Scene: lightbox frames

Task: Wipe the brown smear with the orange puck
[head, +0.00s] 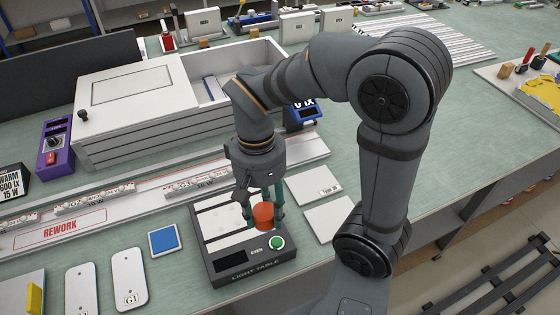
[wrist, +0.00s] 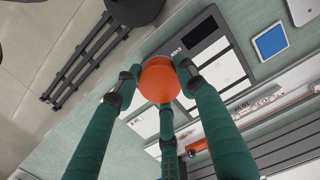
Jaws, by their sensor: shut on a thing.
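The orange puck (head: 264,214) is between the fingers of my gripper (head: 264,208), over the front right part of the light table (head: 265,273). In the wrist view the puck (wrist: 159,80) is enclosed by the green fingers of my gripper (wrist: 160,82), which is shut on it. I cannot tell whether the puck touches the panel or is just above it. I see no brown smear in either view; the puck, fingers and arm hide part of the panel.
A green button (head: 277,242) is on the light table's front edge, close to the puck. A blue square pad (head: 163,239) lies to the left. White plates (head: 328,220) lie to the right. A large white box (head: 140,105) stands behind.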

